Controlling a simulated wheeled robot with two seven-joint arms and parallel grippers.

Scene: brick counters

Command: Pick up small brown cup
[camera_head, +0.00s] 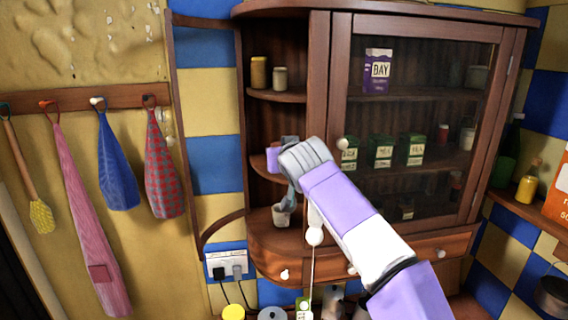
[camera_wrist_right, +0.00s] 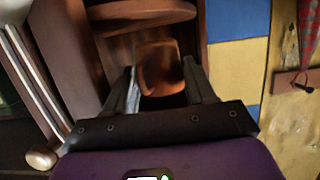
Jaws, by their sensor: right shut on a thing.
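The small brown cup (camera_wrist_right: 160,72) is between the two fingers of my right gripper (camera_wrist_right: 160,85) in the right wrist view, with a finger close on each side. In the head view the cup (camera_head: 282,216) shows small and pale at the lower open corner shelf of the wooden cabinet. My right gripper (camera_head: 288,203) reaches down to it there, shut on it, and hides part of it. I cannot tell whether the cup touches the shelf. My left gripper is not in view.
The wooden cabinet (camera_head: 340,100) has curved open shelves, with two jars (camera_head: 259,73) on an upper one. A glass door to the right shows several green tea boxes (camera_head: 382,151). Sockets (camera_head: 226,264) with cords are below left. Cloths and a brush hang at left.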

